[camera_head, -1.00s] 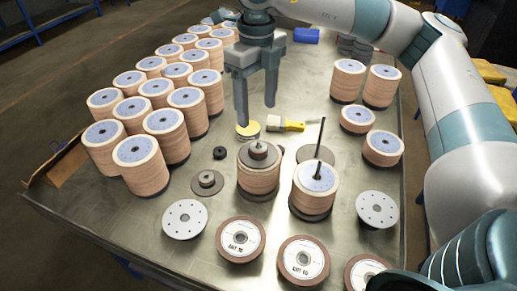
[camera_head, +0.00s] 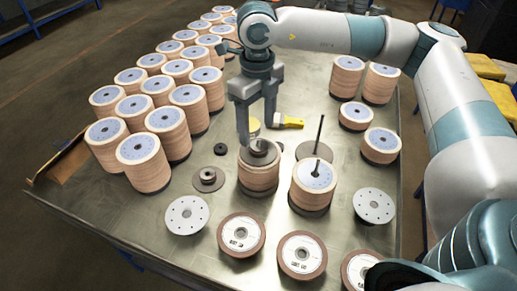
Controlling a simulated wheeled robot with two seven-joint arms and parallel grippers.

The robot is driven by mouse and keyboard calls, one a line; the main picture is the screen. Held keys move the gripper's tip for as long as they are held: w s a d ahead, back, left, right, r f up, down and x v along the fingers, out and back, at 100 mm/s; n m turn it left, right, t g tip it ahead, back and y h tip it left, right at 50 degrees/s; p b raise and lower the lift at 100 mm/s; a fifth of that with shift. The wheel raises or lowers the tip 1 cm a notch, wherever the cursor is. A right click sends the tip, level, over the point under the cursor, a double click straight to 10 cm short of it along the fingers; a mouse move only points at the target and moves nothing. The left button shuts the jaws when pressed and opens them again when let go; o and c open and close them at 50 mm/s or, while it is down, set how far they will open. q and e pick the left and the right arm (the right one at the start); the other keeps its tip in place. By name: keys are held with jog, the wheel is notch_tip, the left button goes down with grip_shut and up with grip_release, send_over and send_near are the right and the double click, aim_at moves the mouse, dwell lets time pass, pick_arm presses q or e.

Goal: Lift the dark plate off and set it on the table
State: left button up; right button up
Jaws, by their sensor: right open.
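The dark plate (camera_head: 262,157) lies on top of a stack of tan flap discs (camera_head: 258,178) near the middle of the table (camera_head: 120,222). A small hub stands up at the plate's centre, partly covered by my gripper. My right gripper (camera_head: 256,140) points down right above the plate, its two fingers apart with nothing held between them. Whether the fingertips touch the plate or hub I cannot tell. My left gripper is not in view.
A dark flange (camera_head: 208,179) lies left of the plate's stack. Many disc stacks (camera_head: 141,162) fill the table's left. A yellow-handled brush (camera_head: 288,122) lies behind. Loose discs (camera_head: 241,235) line the front.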

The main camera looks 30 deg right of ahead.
aim_at(259, 140)
jog(key=shift+s+f+p, duration=0.15)
jog(key=shift+f+p, duration=0.15)
notch_tip(259, 140, down, 3)
jog(key=shift+s+p, duration=0.15)
jog(key=shift+p, duration=0.6)
jog(key=shift+f, duration=0.45)
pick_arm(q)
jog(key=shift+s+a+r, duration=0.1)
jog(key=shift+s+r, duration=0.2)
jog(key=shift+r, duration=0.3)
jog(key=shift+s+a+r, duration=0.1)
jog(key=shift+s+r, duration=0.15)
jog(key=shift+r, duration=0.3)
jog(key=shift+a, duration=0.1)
pick_arm(e)
jog(key=c, duration=1.5)
jog(key=shift+r, duration=0.1)
